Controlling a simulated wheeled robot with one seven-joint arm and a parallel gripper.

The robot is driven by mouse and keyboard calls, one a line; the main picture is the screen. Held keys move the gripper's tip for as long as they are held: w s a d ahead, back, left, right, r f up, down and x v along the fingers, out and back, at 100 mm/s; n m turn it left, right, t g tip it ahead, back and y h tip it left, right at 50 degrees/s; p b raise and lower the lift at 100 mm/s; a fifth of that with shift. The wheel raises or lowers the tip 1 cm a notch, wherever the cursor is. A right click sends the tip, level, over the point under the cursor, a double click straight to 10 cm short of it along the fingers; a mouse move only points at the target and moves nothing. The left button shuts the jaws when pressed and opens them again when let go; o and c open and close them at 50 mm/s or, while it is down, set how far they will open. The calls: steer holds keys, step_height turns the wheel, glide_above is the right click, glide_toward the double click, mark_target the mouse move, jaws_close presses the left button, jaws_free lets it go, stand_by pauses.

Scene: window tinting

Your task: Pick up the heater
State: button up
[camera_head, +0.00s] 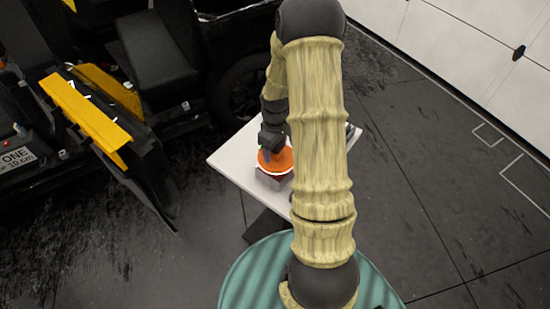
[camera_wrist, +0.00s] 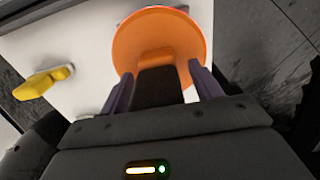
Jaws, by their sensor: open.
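An orange round dish with a dark handle-like block, which looks like the heater (camera_head: 281,161), is on or just above the white table; I cannot tell whether they touch. In the wrist view the orange dish (camera_wrist: 180,42) fills the upper middle, and its dark block (camera_wrist: 158,88) lies between my fingers. My gripper (camera_head: 272,146) is directly over it in the head view. In the wrist view my gripper (camera_wrist: 162,86) is open, with a purple finger on each side of the dark block and gaps visible.
The white table (camera_head: 232,163) stands beside a dark vehicle with a yellow panel (camera_head: 85,115). A yellow tool (camera_wrist: 43,82) lies on the table in the wrist view. A small grey and red object (camera_head: 272,180) is just below the dish. Floor to the right is clear.

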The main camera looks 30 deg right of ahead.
steer(key=shift+c, duration=0.4)
jaws_close()
steer(key=shift+r, duration=0.15)
steer(key=shift+w+r, duration=0.1)
steer(key=shift+r, duration=0.5)
step_height(320, 180, up, 8)
steer(key=shift+f+b, duration=0.1)
steer(key=shift+b, duration=0.85)
steer(key=shift+r, duration=0.45)
